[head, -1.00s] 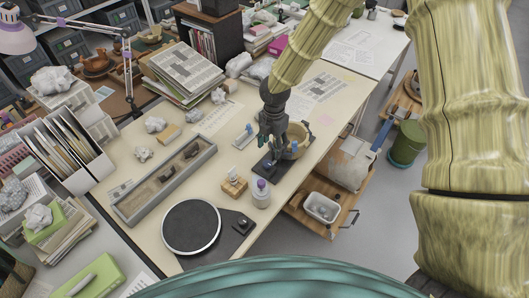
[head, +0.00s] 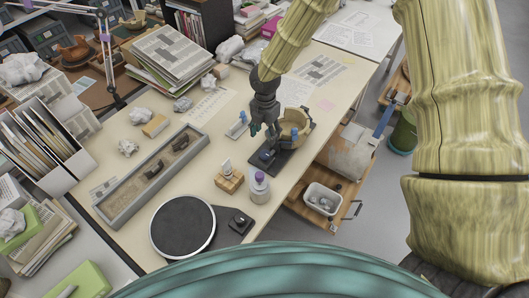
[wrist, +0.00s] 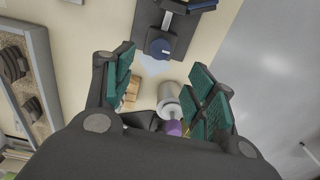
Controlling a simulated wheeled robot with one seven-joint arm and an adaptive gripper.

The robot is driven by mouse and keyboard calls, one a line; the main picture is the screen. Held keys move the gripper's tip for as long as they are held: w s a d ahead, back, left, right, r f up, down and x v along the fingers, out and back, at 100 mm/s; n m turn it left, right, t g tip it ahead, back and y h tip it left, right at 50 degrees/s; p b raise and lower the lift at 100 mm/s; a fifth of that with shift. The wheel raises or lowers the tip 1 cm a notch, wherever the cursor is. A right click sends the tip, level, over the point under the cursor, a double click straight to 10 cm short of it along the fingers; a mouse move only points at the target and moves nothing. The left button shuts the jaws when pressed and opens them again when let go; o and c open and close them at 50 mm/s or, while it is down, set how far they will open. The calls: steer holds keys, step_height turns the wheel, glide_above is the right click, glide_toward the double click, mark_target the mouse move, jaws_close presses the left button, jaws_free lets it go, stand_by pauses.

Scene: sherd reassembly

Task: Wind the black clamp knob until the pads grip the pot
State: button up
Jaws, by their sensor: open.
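The tan pot (head: 291,120) stands in the clamp, on its dark base plate (head: 284,165), near the right table edge in the head view. A small dark blue round knob (head: 265,155) sits at the near end of the clamp; it also shows in the wrist view (wrist: 160,47), where it looks more blue than black. My gripper (head: 265,135) is open and empty, above the clamp and left of the pot. In the wrist view its teal-padded fingers (wrist: 165,88) are wide apart, and the knob is apart from both. The pot is outside the wrist view, so pad contact cannot be told.
A white bottle with a purple cap (head: 259,187) and a wooden block (head: 229,180) stand close in front of the clamp. A turntable (head: 183,226) is nearer. A grey tray with dark sherds (head: 118,207) lies left. A small blue-grey item (head: 237,129) lies left of my gripper.

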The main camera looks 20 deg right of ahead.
mark_target(265, 153)
steer(key=shift+f+p, duration=1.65)
steer(key=shift+f, duration=3.55)
steer(key=shift+c, duration=0.4)
steer(key=c, duration=1)
